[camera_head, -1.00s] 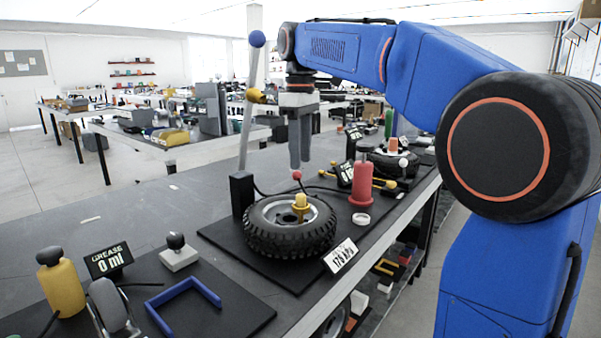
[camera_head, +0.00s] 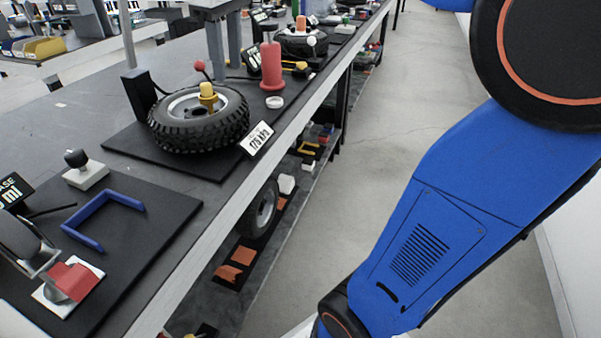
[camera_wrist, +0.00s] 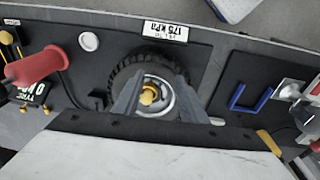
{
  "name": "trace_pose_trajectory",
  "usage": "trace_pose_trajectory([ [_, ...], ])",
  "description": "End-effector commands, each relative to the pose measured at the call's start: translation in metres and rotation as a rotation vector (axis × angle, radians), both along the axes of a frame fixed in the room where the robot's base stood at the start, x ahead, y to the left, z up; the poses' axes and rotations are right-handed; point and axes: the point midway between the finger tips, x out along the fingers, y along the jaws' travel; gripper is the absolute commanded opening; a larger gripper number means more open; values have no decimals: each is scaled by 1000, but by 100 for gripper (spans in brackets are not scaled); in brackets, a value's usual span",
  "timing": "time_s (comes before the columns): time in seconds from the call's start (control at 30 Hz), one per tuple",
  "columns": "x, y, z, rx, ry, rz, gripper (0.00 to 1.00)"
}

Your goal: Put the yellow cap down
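The yellow cap (camera_head: 207,92) stands upright at the middle of a black-tyred wheel (camera_head: 180,134) that lies flat on a dark mat. My gripper (camera_head: 226,72) points down above and behind the cap in the head view, with its two grey fingers apart. In the wrist view the fingers (camera_wrist: 155,98) are spread, and the yellow cap (camera_wrist: 148,94) shows between them, down on the wheel's hub. The fingers seem clear of the cap, with nothing held. The upper part of my gripper is out of the head view.
A red-knobbed lever (camera_head: 199,66) rises behind the wheel. A blue U-shaped bracket (camera_head: 103,217) lies at left.

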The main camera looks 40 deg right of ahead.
Motion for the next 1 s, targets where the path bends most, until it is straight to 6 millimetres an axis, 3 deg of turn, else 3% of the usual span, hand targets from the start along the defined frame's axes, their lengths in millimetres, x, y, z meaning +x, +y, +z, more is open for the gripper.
trace_pose_trajectory([
  [0.03, -16, -4, -10, 5, -16, -32, 39],
  [0.37, -100, -24, -95, 52, -125, -260, 39],
  [0.6, -159, -34, -169, 96, -204, -420, 39],
  [0.8, -195, -38, -222, 129, -252, -521, 39],
  [1.0, -208, -40, -244, 145, -273, -563, 39],
])
